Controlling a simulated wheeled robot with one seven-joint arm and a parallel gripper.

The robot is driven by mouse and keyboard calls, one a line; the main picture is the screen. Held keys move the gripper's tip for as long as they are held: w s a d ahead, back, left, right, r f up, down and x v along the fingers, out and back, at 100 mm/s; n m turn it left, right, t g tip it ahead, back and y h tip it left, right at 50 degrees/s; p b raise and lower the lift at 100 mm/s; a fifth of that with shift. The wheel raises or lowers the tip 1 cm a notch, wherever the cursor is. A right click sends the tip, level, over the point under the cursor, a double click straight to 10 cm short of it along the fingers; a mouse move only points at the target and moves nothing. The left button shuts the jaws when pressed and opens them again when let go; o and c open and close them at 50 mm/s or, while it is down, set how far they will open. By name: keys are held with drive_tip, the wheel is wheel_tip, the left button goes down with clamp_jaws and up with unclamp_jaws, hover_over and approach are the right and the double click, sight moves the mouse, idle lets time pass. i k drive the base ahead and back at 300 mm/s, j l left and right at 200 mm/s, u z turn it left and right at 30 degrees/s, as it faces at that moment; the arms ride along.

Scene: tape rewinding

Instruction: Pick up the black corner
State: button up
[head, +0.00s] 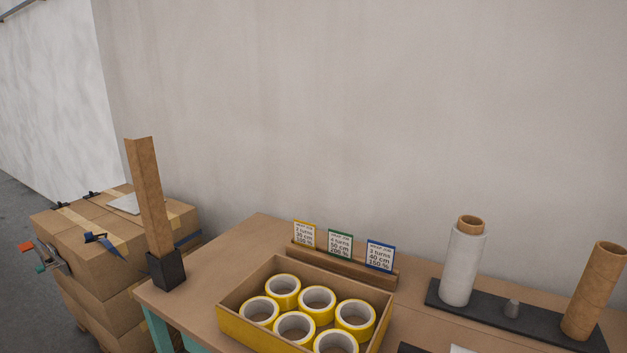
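A tall brown cardboard corner profile (148,195) stands slightly tilted in a black square holder (167,271) at the left end of the table. No black corner piece can be made out for certain. A small dark item (409,348) is cut off by the bottom edge of the head view, right of the tape box, and I cannot tell what it is. My gripper is not in the head view.
A yellow-fronted box (258,337) of several yellow tape rolls sits on the table (207,292). Behind it is a rack (340,264) with three cards. At right, a black board (540,328) bears a film roll (463,262), a grey peg and a brown core (595,290). Stacked cartons (92,262) stand left.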

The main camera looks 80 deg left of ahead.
sight(60, 205)
drive_tip(key=u, duration=3.75)
drive_tip(key=i+j+z, duration=0.2)
drive_tip(key=i+j, duration=1)
drive_tip(key=i, duration=0.2)
drive_tip(key=i+j+z, duration=0.25)
drive_tip(key=i+j, duration=1.05)
drive_tip(key=j, duration=0.15)
drive_tip(key=i, duration=0.95)
